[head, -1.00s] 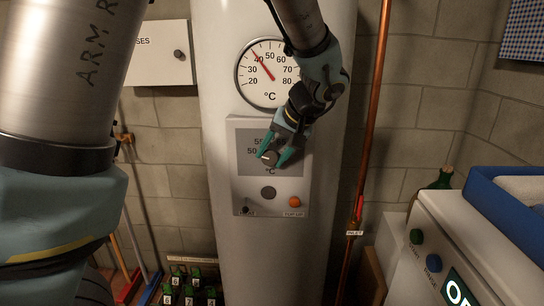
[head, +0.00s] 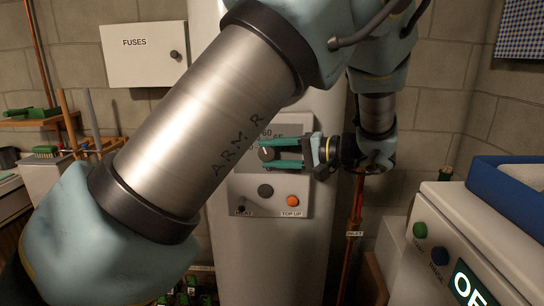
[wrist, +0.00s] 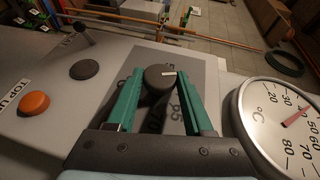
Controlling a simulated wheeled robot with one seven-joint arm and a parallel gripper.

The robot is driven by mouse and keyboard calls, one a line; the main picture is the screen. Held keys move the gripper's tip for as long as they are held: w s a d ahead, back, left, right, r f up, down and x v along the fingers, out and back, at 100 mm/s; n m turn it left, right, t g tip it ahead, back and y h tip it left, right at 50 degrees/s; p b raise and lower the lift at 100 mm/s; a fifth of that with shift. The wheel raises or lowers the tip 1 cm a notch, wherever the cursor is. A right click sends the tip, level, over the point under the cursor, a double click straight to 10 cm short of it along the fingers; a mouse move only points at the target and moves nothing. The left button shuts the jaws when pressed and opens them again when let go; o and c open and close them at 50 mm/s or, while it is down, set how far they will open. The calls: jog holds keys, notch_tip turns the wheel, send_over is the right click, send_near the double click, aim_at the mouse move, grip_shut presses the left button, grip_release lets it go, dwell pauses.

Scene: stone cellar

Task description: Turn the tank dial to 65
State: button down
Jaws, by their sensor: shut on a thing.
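The tank dial (head: 267,154) is a dark round knob on the grey panel (head: 237,190) of the white tank (head: 275,240). The numbers 60 and 65 show above it; my arm covers the left part of the scale. My gripper (head: 270,153) reaches in from the right, level, with its green fingers shut on the knob. In the wrist view the knob (wrist: 158,85) sits between the two fingers, with a short white mark on its face. I cannot read exactly which number the mark points to.
A dark button (head: 265,191) and an orange TOP UP button (head: 292,201) sit below the dial. The round thermometer (wrist: 285,125) is beside the gripper in the wrist view. A copper pipe (head: 356,205) runs right of the tank, and a white cabinet (head: 470,235) stands front right.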

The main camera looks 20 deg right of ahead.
aim_at(289, 186)
jog(key=m+t+y, duration=0.1)
jog(key=t, duration=0.1)
jog(key=f+m+t+y+b, duration=0.1)
jog(key=t+y, duration=0.1)
jog(key=shift+m+t+y, duration=0.3)
jog(key=shift+m+t, duration=0.1)
jog(key=m+t, duration=0.2)
jog(key=t, duration=0.1)
jog(key=m+t, duration=0.2)
jog(key=t, duration=0.1)
jog(key=shift+w+a+f+m, duration=0.1)
jog(key=shift+a+f+m, duration=0.1)
jog(key=shift+m, duration=0.2)
jog(key=shift+t, duration=0.4)
jog(key=shift+c, duration=1.5)
grip_release()
jog(key=shift+f, duration=0.15)
jog(key=b+v, duration=0.2)
jog(key=v, duration=0.5)
jog(key=shift+b, duration=0.3)
jog(key=shift+s, duration=0.25)
